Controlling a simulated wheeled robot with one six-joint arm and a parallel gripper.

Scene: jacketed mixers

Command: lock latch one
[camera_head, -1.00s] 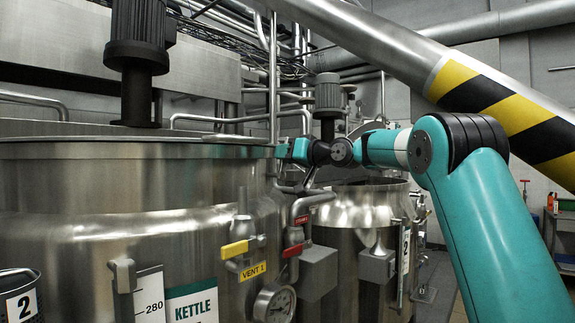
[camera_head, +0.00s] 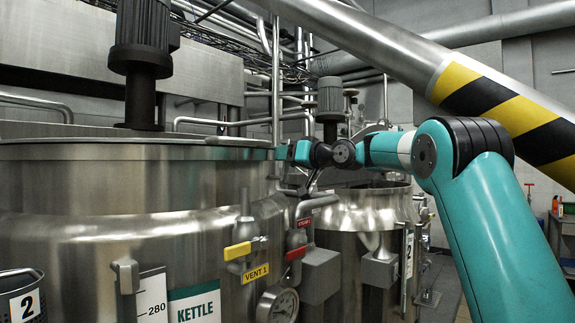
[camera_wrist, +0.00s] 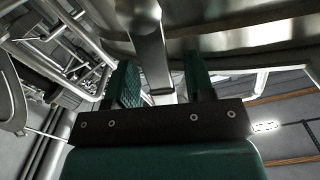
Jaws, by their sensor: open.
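In the wrist view a flat metal latch lever (camera_wrist: 150,48) hangs from the kettle's rim. Its lower end lies between the two green fingers of my gripper (camera_wrist: 162,78). The fingers are apart, with a gap on each side of the lever. No label shows on it, so I cannot tell its number. In the head view my gripper (camera_head: 281,152) is at the right side of the large steel kettle (camera_head: 75,185), level with the rim. The latch cannot be made out there. The kettle's lid (camera_head: 60,140) lies flat on top.
Below the rim are a yellow-handled valve (camera_head: 238,251) marked VENT 1, a red-handled valve (camera_head: 295,253) and a gauge (camera_head: 278,305). A second kettle (camera_head: 345,215) stands behind. A striped pipe (camera_head: 490,100) slants above my arm.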

